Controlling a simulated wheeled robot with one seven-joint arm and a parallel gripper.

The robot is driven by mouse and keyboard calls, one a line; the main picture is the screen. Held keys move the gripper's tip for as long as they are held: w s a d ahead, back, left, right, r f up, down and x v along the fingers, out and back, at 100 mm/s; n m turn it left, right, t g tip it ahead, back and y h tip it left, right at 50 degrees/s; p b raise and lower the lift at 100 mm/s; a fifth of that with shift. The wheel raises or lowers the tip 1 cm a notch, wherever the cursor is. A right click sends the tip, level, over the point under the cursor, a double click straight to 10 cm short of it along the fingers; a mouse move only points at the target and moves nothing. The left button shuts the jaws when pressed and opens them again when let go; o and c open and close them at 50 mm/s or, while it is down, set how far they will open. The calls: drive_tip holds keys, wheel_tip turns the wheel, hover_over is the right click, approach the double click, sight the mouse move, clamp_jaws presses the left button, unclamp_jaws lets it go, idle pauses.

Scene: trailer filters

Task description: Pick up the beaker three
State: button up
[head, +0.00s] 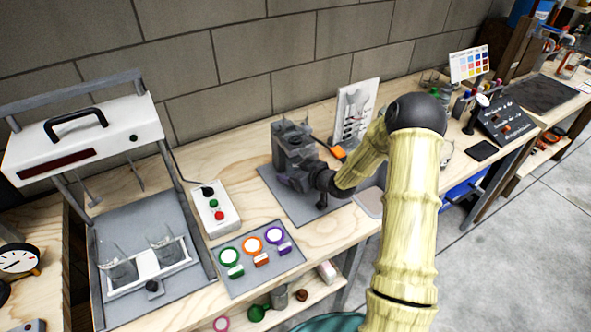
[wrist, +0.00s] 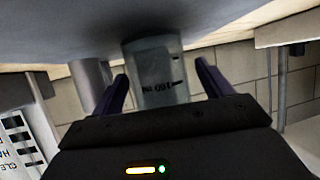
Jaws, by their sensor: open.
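A clear glass beaker (wrist: 152,70) with dark volume marks shows in the wrist view, its marks upside down there. My gripper (wrist: 162,88) has its two dark fingers apart, one on each side of this beaker, with visible gaps. I cannot read a number naming it as beaker three. In the head view my gripper (head: 298,172) is low over a grey mat (head: 312,208), in front of a grey apparatus; the beaker there is hidden or too small to make out. Two other glass beakers, a left one (head: 116,266) and a right one (head: 165,246), stand in a white holder at the left.
A grey cylinder (wrist: 91,76) stands beside the beaker. In the head view, a button box (head: 216,209) and a mat with three coloured rings (head: 252,252) lie left of my arm. A white board (head: 357,110) stands behind it. Bare wood lies near the wall.

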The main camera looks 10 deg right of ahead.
drive_tip(key=shift+d, duration=0.1)
drive_tip(key=shift+w, duration=0.1)
drive_tip(key=shift+a, duration=0.25)
drive_tip(key=shift+c, duration=0.8)
drive_tip(key=c, duration=0.4)
drive_tip(key=shift+d, duration=0.2)
drive_tip(key=c, duration=0.7)
drive_tip(key=shift+d, duration=0.15)
drive_tip(key=shift+a+r, duration=0.2)
